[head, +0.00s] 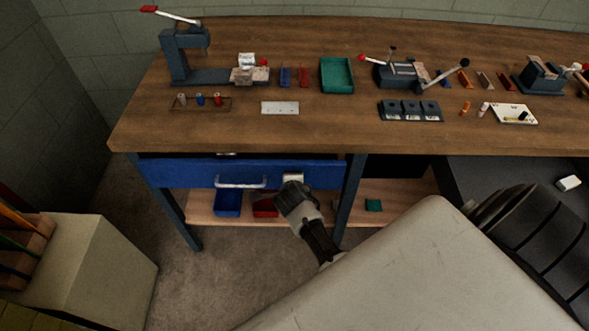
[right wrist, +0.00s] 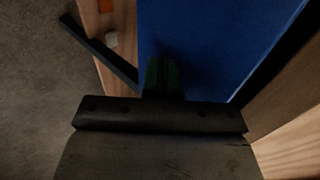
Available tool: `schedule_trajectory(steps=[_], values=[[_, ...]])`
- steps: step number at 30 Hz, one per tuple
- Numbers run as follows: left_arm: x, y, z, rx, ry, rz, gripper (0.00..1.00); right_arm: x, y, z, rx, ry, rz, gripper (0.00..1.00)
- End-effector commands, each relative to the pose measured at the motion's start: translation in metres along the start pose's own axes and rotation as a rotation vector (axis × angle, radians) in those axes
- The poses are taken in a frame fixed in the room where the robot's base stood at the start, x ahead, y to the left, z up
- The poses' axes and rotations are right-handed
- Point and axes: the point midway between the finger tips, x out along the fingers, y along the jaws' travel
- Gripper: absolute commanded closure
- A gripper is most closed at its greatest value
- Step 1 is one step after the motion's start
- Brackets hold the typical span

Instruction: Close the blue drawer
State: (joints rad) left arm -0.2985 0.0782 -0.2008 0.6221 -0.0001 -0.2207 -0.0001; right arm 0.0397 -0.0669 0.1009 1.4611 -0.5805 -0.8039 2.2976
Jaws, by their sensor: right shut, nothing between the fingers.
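The blue drawer (head: 190,174) is under the left part of the workbench, with a pale bar handle (head: 240,183) on its front. A narrow dark gap shows between the top of its front and the bench top, with a bit of something pale in it. My right gripper (head: 292,180) is shut and empty at the drawer front, right of the handle. In the right wrist view the blue drawer front (right wrist: 215,40) fills the middle beyond the dark fingertips (right wrist: 163,72). Whether they touch it I cannot tell. My left gripper is out of view.
The wooden workbench (head: 300,135) carries a press, a green tray (head: 337,75) and several small parts. A lower shelf (head: 400,190) holds blue and red bins below the drawer. A pale cabinet (head: 95,265) stands at the left. Floor is free between it and my arm.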

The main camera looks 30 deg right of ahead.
Motion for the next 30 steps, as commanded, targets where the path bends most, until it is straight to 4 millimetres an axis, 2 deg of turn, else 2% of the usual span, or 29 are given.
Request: schedule_trajectory(steps=[5, 10, 14, 30], values=[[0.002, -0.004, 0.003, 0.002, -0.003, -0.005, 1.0, 0.003, -0.001, 0.0, 0.0, 0.001, 0.0, 1.0], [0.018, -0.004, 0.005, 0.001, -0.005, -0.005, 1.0, 0.026, -0.018, 0.0, 0.003, 0.003, -0.002, 1.0], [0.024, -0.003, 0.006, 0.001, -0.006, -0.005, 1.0, 0.036, -0.03, 0.0, 0.002, 0.002, -0.001, 1.0], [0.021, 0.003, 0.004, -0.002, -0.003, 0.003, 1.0, 0.037, -0.037, -0.004, 0.001, 0.001, -0.006, 1.0]])
